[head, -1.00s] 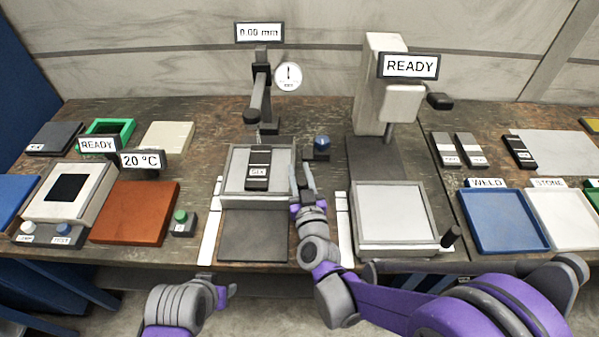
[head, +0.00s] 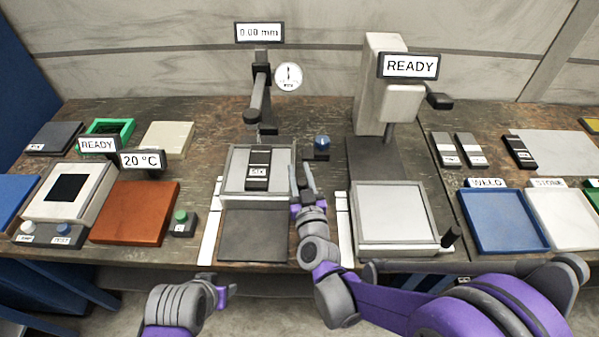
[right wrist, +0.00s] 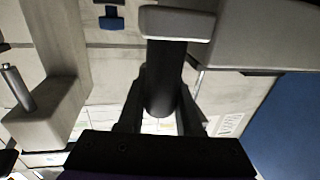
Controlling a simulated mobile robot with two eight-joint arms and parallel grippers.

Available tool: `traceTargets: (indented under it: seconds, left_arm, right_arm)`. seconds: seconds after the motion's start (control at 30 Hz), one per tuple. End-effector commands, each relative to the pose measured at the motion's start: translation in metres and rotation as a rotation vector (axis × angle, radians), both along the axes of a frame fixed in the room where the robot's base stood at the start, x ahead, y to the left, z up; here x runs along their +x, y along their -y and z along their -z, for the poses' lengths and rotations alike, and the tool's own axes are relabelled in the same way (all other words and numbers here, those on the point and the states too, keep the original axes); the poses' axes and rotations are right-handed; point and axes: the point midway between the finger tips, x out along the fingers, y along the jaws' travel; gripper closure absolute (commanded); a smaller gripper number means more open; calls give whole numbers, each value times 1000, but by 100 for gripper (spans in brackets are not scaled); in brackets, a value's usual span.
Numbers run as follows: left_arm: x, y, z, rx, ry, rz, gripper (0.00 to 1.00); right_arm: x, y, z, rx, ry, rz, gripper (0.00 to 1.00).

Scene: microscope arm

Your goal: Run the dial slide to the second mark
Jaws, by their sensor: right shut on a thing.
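The dial slide is a pale grey tray (head: 232,187) on a dark base (head: 252,236), under the dial gauge (head: 288,77) and its stand. A dark block (head: 258,170) with a white label lies on it. The display (head: 259,32) reads 0.00 mm. My right gripper (head: 307,180) is at the tray's right edge. The right wrist view shows it shut on a dark rounded handle (right wrist: 163,85); in the head view the gripper hides this handle. My left gripper (head: 225,290) hangs in front of the table, apart from everything; its jaws are unclear.
White strips lie left (head: 210,235) and right (head: 345,230) of the base; their marks are too small to read. A blue knob (head: 322,147) stands behind my right gripper. The READY microscope (head: 385,85) and its stage (head: 392,212) are to the right.

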Motion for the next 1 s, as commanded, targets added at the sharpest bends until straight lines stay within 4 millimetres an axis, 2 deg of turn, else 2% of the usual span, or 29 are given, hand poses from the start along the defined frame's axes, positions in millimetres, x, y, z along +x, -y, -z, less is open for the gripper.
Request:
traceTargets:
  seconds: [0.33,0.63,0.97,1.0]
  left_arm:
    - [0,0,0,0,0,0,50]
    - [0,0,1,0,0,0,50]
    - [0,0,1,0,0,0,50]
    - [0,0,1,0,0,0,50]
  right_arm:
    - [2,0,0,0,0,0,100]
    - [46,0,0,-1,1,1,100]
    - [49,0,0,0,0,0,100]
    - [49,0,0,0,0,0,59]
